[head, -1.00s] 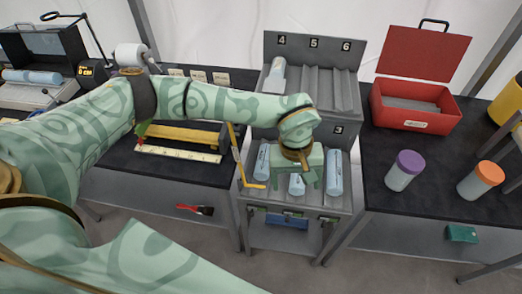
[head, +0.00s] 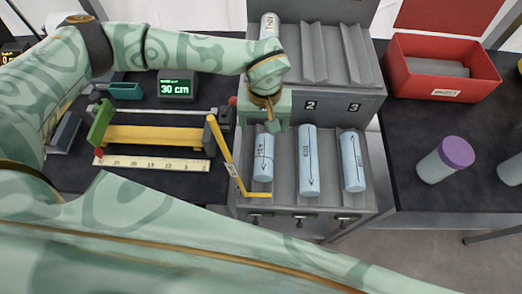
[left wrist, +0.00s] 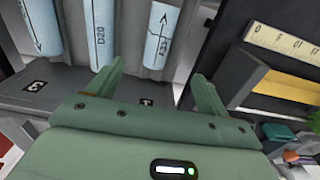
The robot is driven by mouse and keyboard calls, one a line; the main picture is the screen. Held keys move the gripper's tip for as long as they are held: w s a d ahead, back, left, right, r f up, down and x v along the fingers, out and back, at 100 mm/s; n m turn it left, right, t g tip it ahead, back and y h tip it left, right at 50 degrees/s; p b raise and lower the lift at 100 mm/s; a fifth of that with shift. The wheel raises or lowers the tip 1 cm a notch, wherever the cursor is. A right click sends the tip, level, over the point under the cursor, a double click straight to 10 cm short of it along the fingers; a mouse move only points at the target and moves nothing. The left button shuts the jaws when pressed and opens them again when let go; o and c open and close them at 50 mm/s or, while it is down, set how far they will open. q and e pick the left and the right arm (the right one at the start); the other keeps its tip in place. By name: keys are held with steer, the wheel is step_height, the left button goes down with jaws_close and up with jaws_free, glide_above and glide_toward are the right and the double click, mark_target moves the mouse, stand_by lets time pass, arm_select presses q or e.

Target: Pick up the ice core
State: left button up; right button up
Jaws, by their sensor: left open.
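Three pale blue ice cores lie in the lower rack (head: 284,180): a left one (head: 263,165), a middle one (head: 309,165) and a right one (head: 353,165). Another core (head: 268,26) lies in the upper rack's left slot, partly behind my arm. My left gripper (head: 265,122) is open and empty at the far end of the left core. In the left wrist view the fingers (left wrist: 158,74) are apart, with the left core (left wrist: 162,35) ahead between them, apart from both. Which core is meant, I cannot tell. My right gripper is not in view.
A yellow bar (head: 231,150) stands at the rack's left edge, near the gripper. Left are a ruler (head: 150,163) and a display (head: 176,88) reading 30 cm. Right are a red box (head: 440,75) and a purple-lidded jar (head: 445,160).

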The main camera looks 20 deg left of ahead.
mark_target(264, 153)
arm_select(q)
steer(key=f, duration=0.3)
steer(key=f+b, duration=0.1)
steer(key=f, duration=0.3)
steer(key=f+b, duration=0.1)
steer(key=f, duration=0.3)
steer(key=shift+w+a+f, duration=0.2)
steer(key=shift+w+f, duration=0.15)
steer(key=shift+f, duration=0.5)
steer(key=f, duration=0.2)
steer(key=f+b, duration=0.1)
steer(key=f, duration=0.1)
steer(key=shift+s+d, duration=0.25)
steer(key=shift+f, duration=0.35)
steer(key=shift+c, duration=0.2)
